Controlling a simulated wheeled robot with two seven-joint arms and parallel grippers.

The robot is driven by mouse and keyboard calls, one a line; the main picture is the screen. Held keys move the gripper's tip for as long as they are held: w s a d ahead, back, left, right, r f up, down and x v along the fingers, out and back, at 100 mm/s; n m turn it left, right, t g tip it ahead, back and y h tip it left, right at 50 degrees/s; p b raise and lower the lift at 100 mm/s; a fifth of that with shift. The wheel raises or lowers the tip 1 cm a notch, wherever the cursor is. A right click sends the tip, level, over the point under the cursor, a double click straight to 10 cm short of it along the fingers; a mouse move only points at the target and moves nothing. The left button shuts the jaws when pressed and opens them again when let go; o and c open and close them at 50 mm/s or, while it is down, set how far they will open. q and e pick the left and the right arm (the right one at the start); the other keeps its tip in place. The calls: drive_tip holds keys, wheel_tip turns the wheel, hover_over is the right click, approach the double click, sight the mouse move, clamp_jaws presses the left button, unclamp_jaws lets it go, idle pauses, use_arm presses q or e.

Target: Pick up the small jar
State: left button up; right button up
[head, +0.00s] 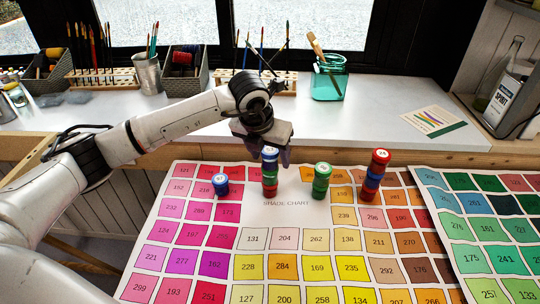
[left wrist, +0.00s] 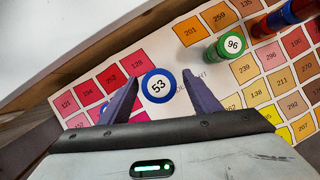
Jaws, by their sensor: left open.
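Small round jars with numbered lids stand on the shade chart (head: 286,230), singly and in stacks. A stack (head: 270,185) with a blue-rimmed top jar stands directly under my left gripper (head: 270,156). In the left wrist view that blue-rimmed jar, numbered 53 (left wrist: 158,86), sits between the open fingers of the left gripper (left wrist: 160,80), with visible gaps to both. A lone blue jar (head: 220,185) stands to the left. A green-topped stack (head: 321,182) stands to the right; its lid reads 96 (left wrist: 232,44). A red and blue stack (head: 375,173) stands farther right. My right gripper is out of view.
Behind the chart is a white sill (head: 390,118) with a teal glass jar (head: 329,82), a metal cup (head: 148,76), brush racks (head: 101,80) and dark baskets (head: 184,74). A second chart (head: 480,215) lies at right. The chart's front is clear of jars.

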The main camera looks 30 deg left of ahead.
use_arm(q)
drive_tip(key=shift+f, duration=0.1)
drive_tip(key=shift+w, duration=0.1)
drive_tip(key=c, duration=1.2)
drive_tip(key=shift+o, duration=0.2)
